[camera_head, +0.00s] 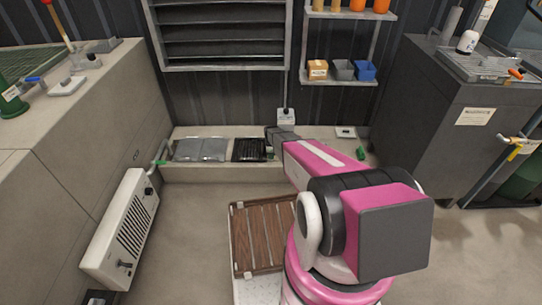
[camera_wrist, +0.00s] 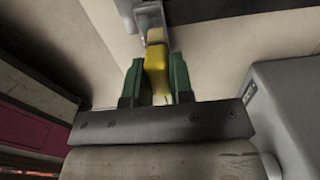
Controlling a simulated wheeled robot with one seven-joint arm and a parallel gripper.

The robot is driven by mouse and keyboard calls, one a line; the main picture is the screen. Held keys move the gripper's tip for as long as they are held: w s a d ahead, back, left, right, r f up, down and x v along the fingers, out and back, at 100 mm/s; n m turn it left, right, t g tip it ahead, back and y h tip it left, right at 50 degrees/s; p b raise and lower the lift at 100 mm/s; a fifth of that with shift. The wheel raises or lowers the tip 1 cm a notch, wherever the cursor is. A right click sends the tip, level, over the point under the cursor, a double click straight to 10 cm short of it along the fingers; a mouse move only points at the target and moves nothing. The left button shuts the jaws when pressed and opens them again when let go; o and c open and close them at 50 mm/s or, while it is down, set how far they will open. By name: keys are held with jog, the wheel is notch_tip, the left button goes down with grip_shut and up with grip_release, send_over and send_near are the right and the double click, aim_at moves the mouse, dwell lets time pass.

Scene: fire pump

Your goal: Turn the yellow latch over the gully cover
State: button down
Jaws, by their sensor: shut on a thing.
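The yellow latch (camera_wrist: 156,70) shows in the wrist view between the two green fingers of my gripper (camera_wrist: 157,78). The fingers are shut on it from both sides. Its far end meets a grey metal bracket (camera_wrist: 150,18). In the head view my arm reaches to the low ledge at the back, and its end hides the latch and my fingertips. A dark slatted grate (camera_head: 249,150), which looks like the gully cover, lies in the ledge just left of my arm's end.
Grey metal plates (camera_head: 200,149) lie left of the grate. A white louvred panel (camera_head: 127,228) leans at the left counter. A wooden slatted board (camera_head: 262,235) is on the floor in front. A dark cabinet (camera_head: 460,120) stands at right. The floor between is clear.

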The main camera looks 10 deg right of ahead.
jog(key=c, duration=1)
grip_release()
jog(key=shift+r, duration=0.15)
notch_tip(320, 180, up, 11)
jog(key=shift+f, duration=0.2)
jog(key=s+r+n, duration=1)
jog(key=s+r, duration=0.3)
jog(key=s, duration=0.3)
jog(key=s+r+n, duration=1)
jog(key=s+r, duration=0.2)
jog(key=s, duration=0.4)
jog(key=shift+s+a+r, duration=0.25)
jog(key=shift+s+r, duration=0.1)
